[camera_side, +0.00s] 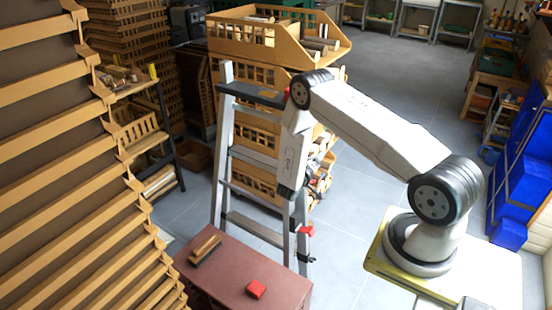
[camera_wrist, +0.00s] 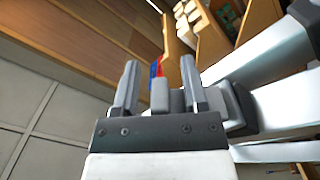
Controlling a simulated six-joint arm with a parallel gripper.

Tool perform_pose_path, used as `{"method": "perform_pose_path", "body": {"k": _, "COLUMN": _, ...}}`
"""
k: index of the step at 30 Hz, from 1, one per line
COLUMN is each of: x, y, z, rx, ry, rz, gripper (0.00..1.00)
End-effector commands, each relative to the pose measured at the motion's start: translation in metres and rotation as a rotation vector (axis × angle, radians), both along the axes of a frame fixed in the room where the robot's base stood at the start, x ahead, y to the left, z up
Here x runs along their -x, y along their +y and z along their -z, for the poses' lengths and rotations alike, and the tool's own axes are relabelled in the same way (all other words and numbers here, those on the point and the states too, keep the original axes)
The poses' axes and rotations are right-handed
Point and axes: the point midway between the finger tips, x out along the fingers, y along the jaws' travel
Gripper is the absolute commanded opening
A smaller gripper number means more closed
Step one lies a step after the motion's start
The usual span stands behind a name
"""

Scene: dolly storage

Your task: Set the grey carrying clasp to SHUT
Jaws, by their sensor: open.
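A small grey piece (camera_wrist: 160,96), which looks like the carrying clasp, shows between the fingers of my gripper (camera_wrist: 159,66) in the wrist view. Narrow blue and red marks (camera_wrist: 154,70) show just beyond it. My gripper is open, with one finger on each side of the piece; I cannot tell whether they touch it. In the side view my gripper (camera_side: 290,190) points down in front of the stepladder's (camera_side: 226,140) right rail. The clasp cannot be made out there, and whether it is shut cannot be told.
Red fittings (camera_side: 307,231) sit low on the ladder's right rail. A reddish table (camera_side: 225,278) in front carries a brush (camera_side: 205,250) and a small red block (camera_side: 256,289). Stacked tan crates (camera_side: 240,45) stand behind the ladder. Open floor (camera_side: 365,200) lies to the right.

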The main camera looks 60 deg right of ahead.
Motion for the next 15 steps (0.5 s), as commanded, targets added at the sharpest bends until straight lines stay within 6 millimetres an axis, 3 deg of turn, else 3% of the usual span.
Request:
{"method": "perform_pose_path", "body": {"k": 6, "x": 0.0, "y": -0.0002, "z": 0.0001, "rx": 0.0, "ry": 0.0, "rz": 0.0, "gripper": 0.56}}
{"method": "perform_pose_path", "body": {"k": 11, "x": 0.0, "y": -0.0001, "z": 0.0001, "rx": 0.0, "ry": 0.0, "rz": 0.0, "gripper": 0.05}}
{"method": "perform_pose_path", "body": {"k": 12, "x": 0.0, "y": 0.0, "z": 0.0001, "rx": 0.0, "ry": 0.001, "rz": 0.0, "gripper": 0.0}}
{"method": "perform_pose_path", "body": {"k": 15, "x": 0.0, "y": 0.0, "z": 0.0001, "rx": 0.0, "ry": 0.001, "rz": 0.0, "gripper": 0.0}}
